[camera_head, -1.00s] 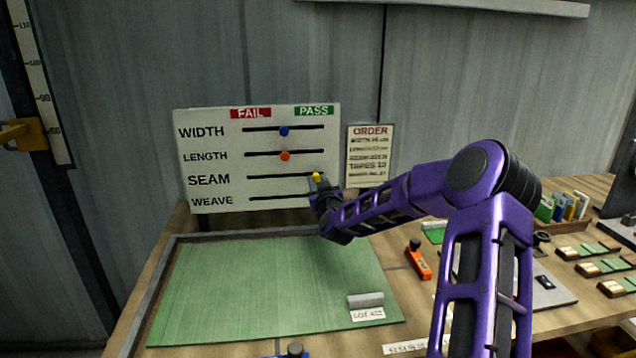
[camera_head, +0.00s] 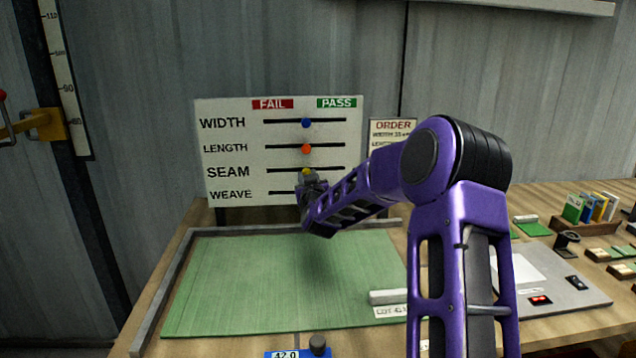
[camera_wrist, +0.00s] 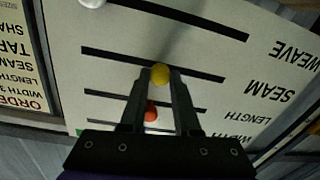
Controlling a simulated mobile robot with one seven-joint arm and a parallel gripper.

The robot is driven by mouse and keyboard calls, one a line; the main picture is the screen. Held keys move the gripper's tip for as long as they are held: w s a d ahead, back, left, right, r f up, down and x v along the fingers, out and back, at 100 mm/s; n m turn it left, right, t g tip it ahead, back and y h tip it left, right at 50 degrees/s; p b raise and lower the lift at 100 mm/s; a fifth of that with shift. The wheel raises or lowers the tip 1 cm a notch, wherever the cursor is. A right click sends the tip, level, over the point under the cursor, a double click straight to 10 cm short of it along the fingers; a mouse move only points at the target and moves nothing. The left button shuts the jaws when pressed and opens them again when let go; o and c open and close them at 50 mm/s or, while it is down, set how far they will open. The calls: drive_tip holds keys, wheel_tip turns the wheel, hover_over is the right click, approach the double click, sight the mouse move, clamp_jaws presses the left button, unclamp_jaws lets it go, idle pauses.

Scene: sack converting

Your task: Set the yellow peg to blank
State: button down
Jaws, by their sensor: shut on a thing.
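The inspection board (camera_head: 230,187) has FAIL (camera_head: 272,104) at upper left and PASS (camera_head: 336,103) at upper right. The yellow peg (camera_head: 306,173) is on the SEAM slot, about midway along it, between the two columns and nearly under the blue and orange-red pegs. In the wrist view the yellow peg (camera_wrist: 160,73) sits between my fingertips. My gripper (camera_wrist: 160,80) is shut on it; in the head view my gripper (camera_head: 309,178) reaches up to the board from below right and hides part of the WEAVE slot.
The blue peg (camera_head: 306,123) and the orange-red peg (camera_head: 306,148) sit mid-slot on WIDTH and LENGTH. A whitish peg (camera_wrist: 92,3) shows on the WEAVE slot in the wrist view. An order sheet (camera_head: 393,126) stands right of the board. A green mat (camera_head: 270,280) lies below.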

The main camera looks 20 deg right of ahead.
drive_tip(key=c, duration=0.6)
unclamp_jaws()
drive_tip(key=s+a, duration=0.2)
drive_tip(key=s, duration=1.5)
drive_tip(key=shift+s+a, duration=0.15)
drive_tip(key=shift+a, duration=0.2)
